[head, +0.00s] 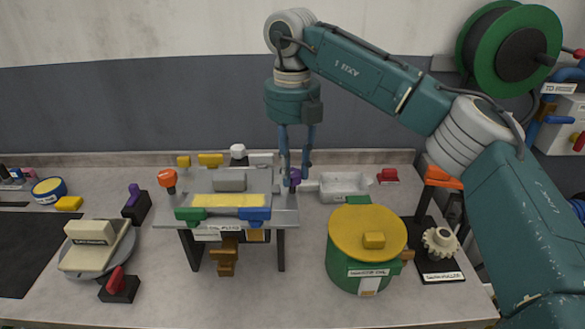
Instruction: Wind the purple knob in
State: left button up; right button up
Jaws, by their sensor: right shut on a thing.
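A purple knob (296,176) sits at the right end of the grey raised fixture (287,215), close to its top plate. My right gripper (294,181) comes down from above with its blue fingers on either side of this knob and is shut on it. The fingers partly hide the knob, so how far it is wound in cannot be told. Another purple-topped piece (133,193) stands on a black block at the left, apart from the gripper. My left gripper is not in view.
An orange knob (167,178) stands at the fixture's left. A clear tray (344,186) lies just right of the gripper. A green pot with a yellow lid (352,232) and a gear stand (440,242) are further right. A green reel (509,53) hangs on the wall.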

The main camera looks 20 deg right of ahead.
aim_at(292, 171)
jog(key=shift+w+r, duration=0.2)
jog(key=shift+r, duration=0.1)
jog(key=o, duration=0.9)
jog(key=shift+c, duration=0.2)
jog(key=shift+o, duration=1.4)
jog(key=shift+f, duration=0.2)
notch_tip(292, 171, up, 12)
